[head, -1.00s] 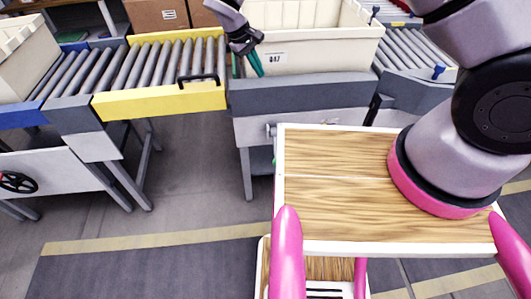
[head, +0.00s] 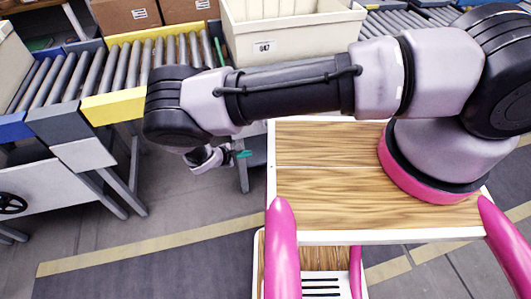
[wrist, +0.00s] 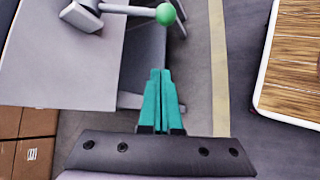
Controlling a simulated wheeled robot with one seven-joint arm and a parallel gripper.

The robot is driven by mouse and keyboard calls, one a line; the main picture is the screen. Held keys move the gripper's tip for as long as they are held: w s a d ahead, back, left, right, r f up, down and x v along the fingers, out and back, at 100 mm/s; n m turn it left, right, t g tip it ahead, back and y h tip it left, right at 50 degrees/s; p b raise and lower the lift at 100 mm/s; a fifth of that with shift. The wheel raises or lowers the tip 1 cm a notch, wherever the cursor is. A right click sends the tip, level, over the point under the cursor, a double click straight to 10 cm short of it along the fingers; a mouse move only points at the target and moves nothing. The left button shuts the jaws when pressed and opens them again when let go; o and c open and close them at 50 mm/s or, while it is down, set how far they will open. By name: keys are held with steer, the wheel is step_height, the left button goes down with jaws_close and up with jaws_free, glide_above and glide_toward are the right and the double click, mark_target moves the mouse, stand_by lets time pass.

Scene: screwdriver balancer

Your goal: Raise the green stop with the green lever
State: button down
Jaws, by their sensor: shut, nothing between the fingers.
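The green lever's round green knob (wrist: 166,14) shows at the top of the wrist view, on a grey arm from a hub on a pale panel. My gripper (wrist: 160,72) has its teal fingers shut together and empty, pointing toward the knob with a gap between in the picture. In the head view my gripper (head: 243,154) is low beside the conveyor's front, and my arm hides the lever. A thin green upright piece (head: 219,50), which seems to be the green stop, stands between the yellow roller section and the bin. I cannot tell its height.
Brown boxes (head: 125,12) stand behind. Open floor (head: 190,205) lies below my gripper.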

steer(key=shift+s+f, duration=0.15)
steer(key=shift+f, duration=0.1)
steer(key=x, duration=1.1)
steer(key=shift+s+d+r, duration=0.3)
steer(key=shift+d+r, duration=0.05)
steer(key=shift+r, duration=0.25)
steer(key=shift+s+d+r, duration=0.3)
steer(key=shift+r, duration=0.35)
steer(key=shift+s+d+r, duration=0.25)
steer(key=shift+d+r, duration=0.1)
steer(key=shift+r, duration=0.25)
steer(key=shift+r, duration=0.1)
steer(key=shift+s+r+n, duration=0.2)
steer(key=shift+n, duration=0.1)
